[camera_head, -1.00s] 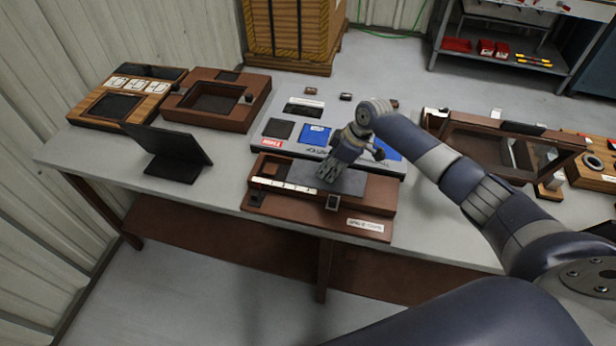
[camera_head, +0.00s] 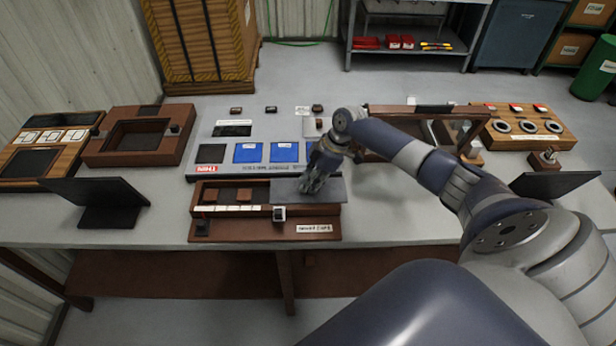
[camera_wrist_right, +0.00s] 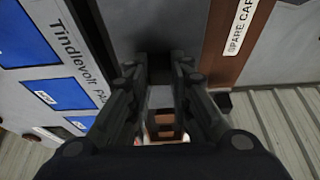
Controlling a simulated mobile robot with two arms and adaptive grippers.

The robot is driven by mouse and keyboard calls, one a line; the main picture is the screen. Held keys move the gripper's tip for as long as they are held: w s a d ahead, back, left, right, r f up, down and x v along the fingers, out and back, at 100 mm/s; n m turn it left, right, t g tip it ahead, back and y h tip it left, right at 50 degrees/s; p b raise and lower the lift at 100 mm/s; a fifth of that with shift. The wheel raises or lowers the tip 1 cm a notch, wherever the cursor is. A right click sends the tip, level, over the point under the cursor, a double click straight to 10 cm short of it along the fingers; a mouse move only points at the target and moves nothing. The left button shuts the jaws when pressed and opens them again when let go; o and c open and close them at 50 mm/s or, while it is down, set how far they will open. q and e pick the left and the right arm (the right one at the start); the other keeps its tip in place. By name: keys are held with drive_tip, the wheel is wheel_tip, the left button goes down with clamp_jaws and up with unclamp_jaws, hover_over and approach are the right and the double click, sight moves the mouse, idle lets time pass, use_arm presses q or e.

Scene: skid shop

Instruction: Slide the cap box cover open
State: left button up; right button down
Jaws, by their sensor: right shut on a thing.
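The cap box (camera_head: 220,226) is a low brown wooden box at the front of the table, with a "SPARE CAPS" label on its front ledge. Its grey flat cover (camera_head: 333,188) lies over the right part and reaches slightly past the right end. The left part is uncovered and shows brown square pieces (camera_head: 243,195) inside. My right gripper (camera_head: 308,188) is shut on the cover at its upper side; its fingers (camera_wrist_right: 157,75) close around a dark block there in the wrist view. The exact contact is dark. My left gripper is not in view.
Behind the box lies a grey panel (camera_head: 222,170) with blue squares. Brown frames (camera_head: 134,157) and a dark stand (camera_head: 97,204) are at left. A framed case (camera_head: 380,143), a wooden block with rings (camera_head: 524,126) and another stand are at right. Table right of the box is clear.

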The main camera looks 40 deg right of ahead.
drive_tip(key=c, duration=1.4)
unclamp_jaws()
drive_tip(key=shift+s+d, duration=0.1)
drive_tip(key=shift+d, duration=0.15)
drive_tip(key=shift+c, duration=0.2)
drive_tip(key=shift+r, duration=0.1)
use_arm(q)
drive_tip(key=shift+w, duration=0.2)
use_arm(e)
drive_tip(key=v, duration=1.2)
